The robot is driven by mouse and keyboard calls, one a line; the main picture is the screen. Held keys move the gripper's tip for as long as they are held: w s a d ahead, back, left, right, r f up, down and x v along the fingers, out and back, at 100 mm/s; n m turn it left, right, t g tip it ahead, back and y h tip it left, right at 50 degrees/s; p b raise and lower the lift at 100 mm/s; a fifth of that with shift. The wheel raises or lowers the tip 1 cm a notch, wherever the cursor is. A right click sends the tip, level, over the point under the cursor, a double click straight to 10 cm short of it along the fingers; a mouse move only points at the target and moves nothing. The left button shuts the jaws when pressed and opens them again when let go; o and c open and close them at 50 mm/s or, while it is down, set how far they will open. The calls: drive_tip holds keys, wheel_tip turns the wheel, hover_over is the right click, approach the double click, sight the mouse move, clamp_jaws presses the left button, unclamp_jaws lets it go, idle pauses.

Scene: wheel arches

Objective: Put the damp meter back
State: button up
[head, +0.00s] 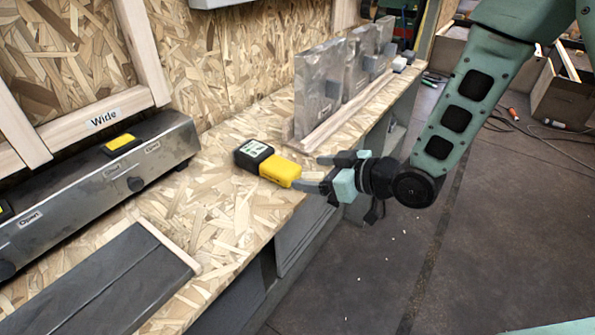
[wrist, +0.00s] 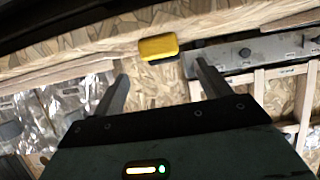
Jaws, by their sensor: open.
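The damp meter (head: 267,163) has a yellow body and a black end with a pale display. It lies on the chipboard bench top near the front edge. In the wrist view its yellow end (wrist: 158,47) shows ahead, between the lines of the two fingers. My gripper (head: 322,174) is open and empty at the bench's front edge, just right of the meter's yellow end. The fingers look close to the meter but not around it; whether one touches it I cannot tell from the head view. In the wrist view the open fingers (wrist: 158,84) stand apart from it.
A grey metal unit (head: 110,180) with knobs and labels stands on the left, with a yellow-and-black item (head: 121,143) on top. A dark flat panel (head: 105,285) lies in front. Upright metal plates (head: 320,90) stand behind my gripper. Bench top around the meter is clear.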

drive_tip(key=s+d+r+m+g+h, duration=0.1)
drive_tip(key=s+d+r+g+h, duration=0.1)
drive_tip(key=s, duration=0.6)
drive_tip(key=s+d+r+m+g+h, duration=0.1)
drive_tip(key=s+d+r+g+h, duration=0.2)
drive_tip(key=s, duration=0.6)
drive_tip(key=s+d+r+g+h, duration=0.2)
drive_tip(key=s+h, duration=0.3)
drive_tip(key=s, duration=0.4)
drive_tip(key=shift+d+r+m+g, duration=0.2)
drive_tip(key=shift+r+m+g, duration=0.25)
drive_tip(key=shift+g, duration=0.15)
drive_tip(key=shift+w, duration=0.1)
